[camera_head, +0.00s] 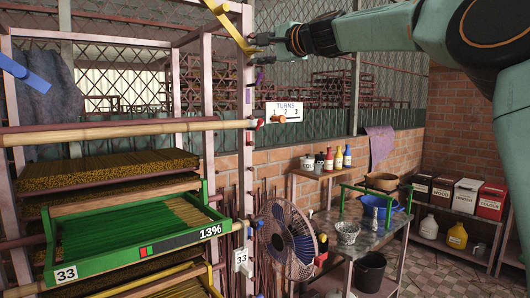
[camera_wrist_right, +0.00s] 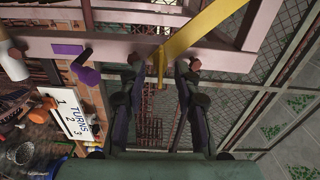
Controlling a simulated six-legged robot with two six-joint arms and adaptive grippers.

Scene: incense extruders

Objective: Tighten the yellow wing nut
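The yellow wing nut (camera_head: 232,27) shows as a long, flat, slanted yellow piece at the top of the pink rack post. In the right wrist view the yellow piece (camera_wrist_right: 204,29) runs down from the upper right to the pink beam, with a short end hanging between my fingertips. My right gripper (camera_head: 268,48) reaches in from the right. In its wrist view my right gripper (camera_wrist_right: 158,72) has its two dark fingers apart, one on each side of that short end. I cannot tell whether either finger touches it. My left gripper is not in view.
A white TURNS sign (camera_head: 284,112) hangs beside the post. A purple knob (camera_wrist_right: 83,69) sits near the beam. A blue flat bar (camera_head: 24,72) is at far left. Below are a green tray (camera_head: 130,251) marked 13%, a fan (camera_head: 287,240) and a metal table (camera_head: 375,235).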

